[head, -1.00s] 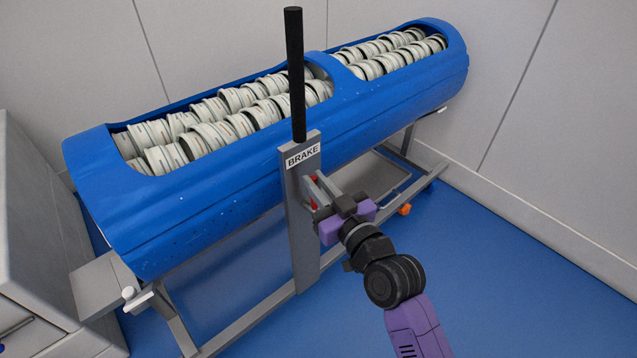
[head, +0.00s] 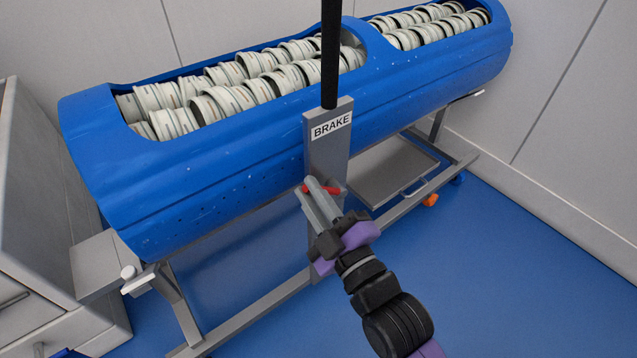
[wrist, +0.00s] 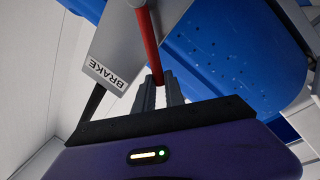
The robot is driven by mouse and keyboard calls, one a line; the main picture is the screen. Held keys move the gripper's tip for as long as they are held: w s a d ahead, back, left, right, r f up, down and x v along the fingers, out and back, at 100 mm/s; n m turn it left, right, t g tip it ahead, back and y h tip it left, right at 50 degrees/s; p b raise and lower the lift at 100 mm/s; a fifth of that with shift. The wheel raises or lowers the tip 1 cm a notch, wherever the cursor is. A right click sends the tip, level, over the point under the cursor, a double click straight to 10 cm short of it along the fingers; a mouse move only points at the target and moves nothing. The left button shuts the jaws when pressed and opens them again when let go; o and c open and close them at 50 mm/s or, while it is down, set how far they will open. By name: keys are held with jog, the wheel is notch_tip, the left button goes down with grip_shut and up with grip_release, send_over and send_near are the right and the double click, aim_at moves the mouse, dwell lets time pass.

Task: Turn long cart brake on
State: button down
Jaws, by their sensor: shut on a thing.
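The long cart is a blue trough (head: 215,195) on a grey frame, filled with rows of pale cups. A grey upright plate labelled BRAKE (head: 328,150) stands at its front, with a red lever (head: 330,190) low on the plate. The lever lies roughly crosswise in the head view. My gripper (head: 313,188) is shut on the lever, its fingers partly hiding it. In the wrist view the red lever (wrist: 147,38) runs from the plate (wrist: 112,45) down between the fingertips (wrist: 158,88).
A black post (head: 330,55) rises from the brake plate. A grey cabinet (head: 40,200) stands close at the left. Walls (head: 570,80) close off the back and right. The blue floor (head: 500,270) at the right is clear. A caster with an orange part (head: 430,200) shows under the frame.

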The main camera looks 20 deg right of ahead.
jog(key=shift+s+a+f+n+y, duration=0.2)
jog(key=shift+a+f+n, duration=0.25)
jog(key=shift+f+n, duration=0.55)
jog(key=shift+s+a+f+n+y, duration=0.1)
jog(key=shift+a+f+n+y, duration=0.4)
jog(key=shift+n, duration=0.8)
jog(key=shift+d+f, duration=0.1)
jog(key=shift+f, duration=0.1)
jog(key=c, duration=1.4)
grip_release()
jog(key=p+v, duration=0.1)
jog(key=v, duration=0.6)
jog(key=shift+s, duration=0.4)
